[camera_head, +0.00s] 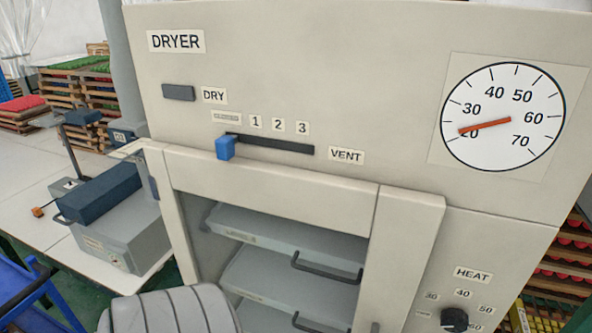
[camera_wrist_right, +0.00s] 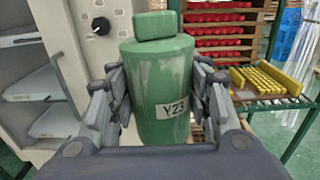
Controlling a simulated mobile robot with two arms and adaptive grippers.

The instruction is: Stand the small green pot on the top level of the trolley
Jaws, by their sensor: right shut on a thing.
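The green pot (camera_wrist_right: 160,90) is a cylinder with a green block-shaped top and a white label reading Y23. Its sides look worn to grey in places. My right gripper (camera_wrist_right: 158,82) is shut on it, with fingers on the pot's left and right sides. The pot looks upright in the right wrist view and is clear of any surface I can see. A blue frame (camera_head: 38,290) shows at the lower left of the head view; I cannot tell whether it is the trolley. No top level is clearly seen. My left gripper is out of view.
The dryer (camera_head: 350,40) fills the head view, its open front showing shelves with dark handles (camera_head: 328,268). A white table (camera_head: 30,180) with a grey machine (camera_head: 120,235) stands at left. In the right wrist view, a rack of red pieces (camera_wrist_right: 212,30) and yellow pieces (camera_wrist_right: 270,88) stand behind.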

